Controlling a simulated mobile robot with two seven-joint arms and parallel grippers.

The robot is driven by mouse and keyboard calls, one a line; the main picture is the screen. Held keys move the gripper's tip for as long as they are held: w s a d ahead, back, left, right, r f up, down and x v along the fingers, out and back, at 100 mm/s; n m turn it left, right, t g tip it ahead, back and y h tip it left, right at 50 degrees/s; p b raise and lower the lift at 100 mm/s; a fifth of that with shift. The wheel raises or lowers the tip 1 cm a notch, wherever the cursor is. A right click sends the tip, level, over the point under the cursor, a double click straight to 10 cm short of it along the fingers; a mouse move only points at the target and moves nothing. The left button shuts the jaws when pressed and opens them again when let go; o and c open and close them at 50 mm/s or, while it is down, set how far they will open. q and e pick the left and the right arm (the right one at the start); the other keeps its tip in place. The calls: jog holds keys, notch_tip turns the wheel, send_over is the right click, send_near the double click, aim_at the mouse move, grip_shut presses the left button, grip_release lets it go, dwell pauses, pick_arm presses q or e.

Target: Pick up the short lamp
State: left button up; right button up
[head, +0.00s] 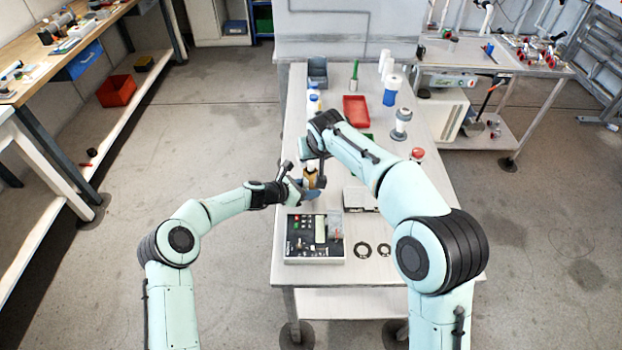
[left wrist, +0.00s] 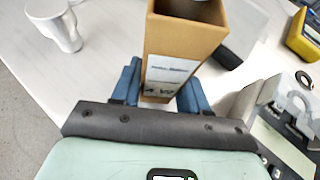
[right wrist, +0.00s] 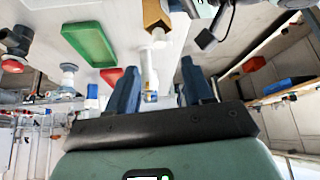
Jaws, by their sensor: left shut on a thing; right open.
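My left gripper (left wrist: 160,88) is shut on a tan upright carton (left wrist: 180,40) with a white label, its dark top opening facing the camera. In the head view the carton (head: 311,176) shows small at the left gripper (head: 308,188), above the table's left side. My right gripper (right wrist: 158,78) is open, with a white cylinder (right wrist: 149,72) seen beyond and between its fingers. The carton (right wrist: 156,14) also shows at the top of the right wrist view. In the head view my right arm hides its own fingers. I cannot tell any bare lamp for certain; the carton's inside is dark.
A control box (head: 296,249) with buttons stands at the table's front left, beside two black rings (head: 362,242). A red tray (head: 356,100), a grey bin (head: 318,74) and bottles (head: 390,97) stand farther back. A white mug (left wrist: 62,36) is left of the carton.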

aim_at(311, 163)
jog(key=x, duration=0.9)
jog(key=shift+f, duration=0.1)
jog(key=shift+s, duration=0.1)
grip_shut()
